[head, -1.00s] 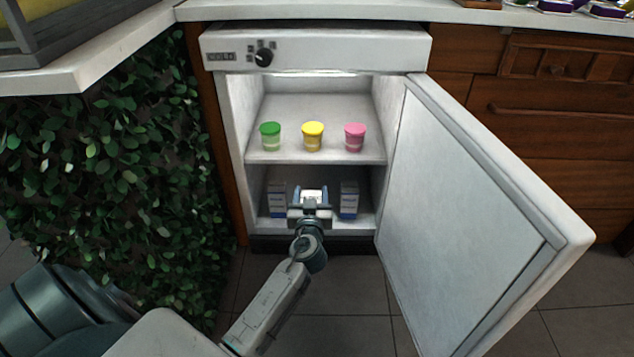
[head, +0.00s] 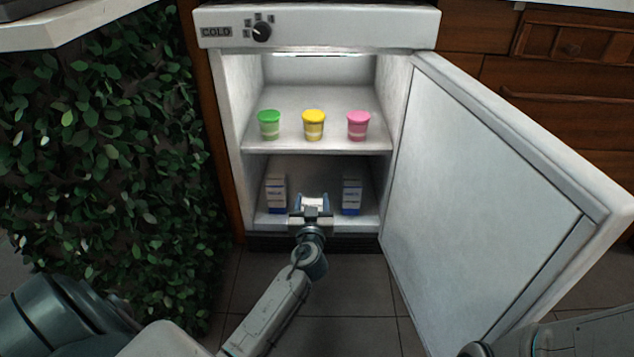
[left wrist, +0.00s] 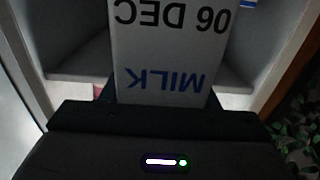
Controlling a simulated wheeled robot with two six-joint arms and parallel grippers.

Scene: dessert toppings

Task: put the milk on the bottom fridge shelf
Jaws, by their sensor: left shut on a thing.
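The milk carton (head: 314,201) is white and mostly hidden behind my left gripper (head: 311,212) in the head view. In the left wrist view the milk carton (left wrist: 172,50) shows "MILK" and "06 DEC" upside down. My left gripper is shut on it at the front of the fridge's bottom compartment, between two standing cartons. Whether the carton touches the bottom shelf (head: 333,222) is hidden. My right gripper is not in view.
White and blue cartons stand at the left (head: 276,193) and right (head: 351,195) of the bottom shelf. Green (head: 269,125), yellow (head: 313,125) and pink (head: 358,126) tubs stand on the upper shelf (head: 285,148). The fridge door (head: 480,190) is open to the right.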

